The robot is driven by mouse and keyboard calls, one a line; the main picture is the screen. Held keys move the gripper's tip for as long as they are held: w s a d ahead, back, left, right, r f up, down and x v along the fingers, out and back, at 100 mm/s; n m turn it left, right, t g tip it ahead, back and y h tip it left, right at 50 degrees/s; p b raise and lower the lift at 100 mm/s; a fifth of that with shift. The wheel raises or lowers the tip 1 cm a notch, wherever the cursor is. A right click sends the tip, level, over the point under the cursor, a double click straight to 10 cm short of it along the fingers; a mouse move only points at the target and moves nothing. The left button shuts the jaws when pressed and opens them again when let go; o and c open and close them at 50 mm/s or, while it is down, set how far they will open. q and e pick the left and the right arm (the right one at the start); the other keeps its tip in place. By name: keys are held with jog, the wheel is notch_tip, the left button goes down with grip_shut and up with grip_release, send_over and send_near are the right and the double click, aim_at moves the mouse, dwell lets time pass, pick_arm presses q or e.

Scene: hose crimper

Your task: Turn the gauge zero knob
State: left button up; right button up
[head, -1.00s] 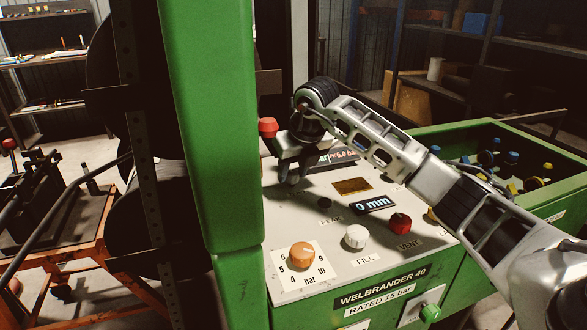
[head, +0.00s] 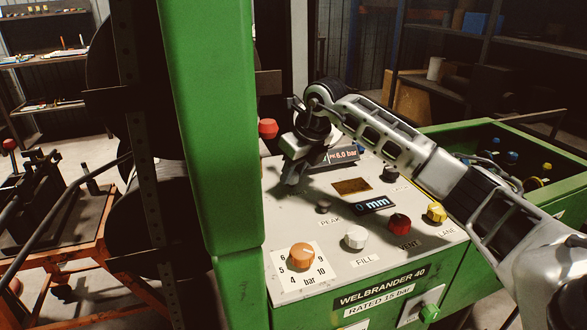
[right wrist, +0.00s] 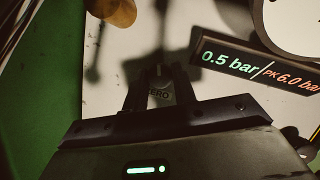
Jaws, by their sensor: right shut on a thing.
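My right gripper (head: 289,178) is at the back left of the white control panel (head: 290,220), pointing down. In the right wrist view, its two fingers (right wrist: 160,76) are close together, just above a label reading ZERO. They are shut on the small gauge zero knob (right wrist: 159,71), which is mostly hidden between the fingertips and dark in shadow. In the head view the gripper hides the knob. The pressure display (right wrist: 258,70) beside it reads 0.5 bar and PK 6.0 bar. My left gripper is not in view.
An orange dial (head: 302,255), a white FILL knob (head: 356,238), a red VENT knob (head: 399,223) and a yellow LANE knob (head: 437,212) stand at the panel's front. A green column (head: 215,120) rises close left of the gripper. A red knob (head: 268,129) is behind.

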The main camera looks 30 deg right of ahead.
jog(key=n, duration=0.2)
jog(key=n+y+p, duration=0.1)
jog(key=n, duration=0.1)
jog(key=shift+w+d+r+n+g+y, duration=0.1)
jog(key=shift+r+n+g+y, duration=0.1)
jog(key=shift+n+g+y, duration=0.1)
jog(key=n+g+y, duration=0.1)
jog(key=n, duration=0.3)
jog(key=shift+w+p, duration=0.1)
jog(key=shift+p, duration=0.3)
jog(key=shift+f, duration=0.1)
jog(key=o, duration=0.7)
jog(key=v, duration=1.6)
jog(key=shift+w+d, duration=0.1)
jog(key=shift+w, duration=0.1)
jog(key=shift+s+f, duration=0.1)
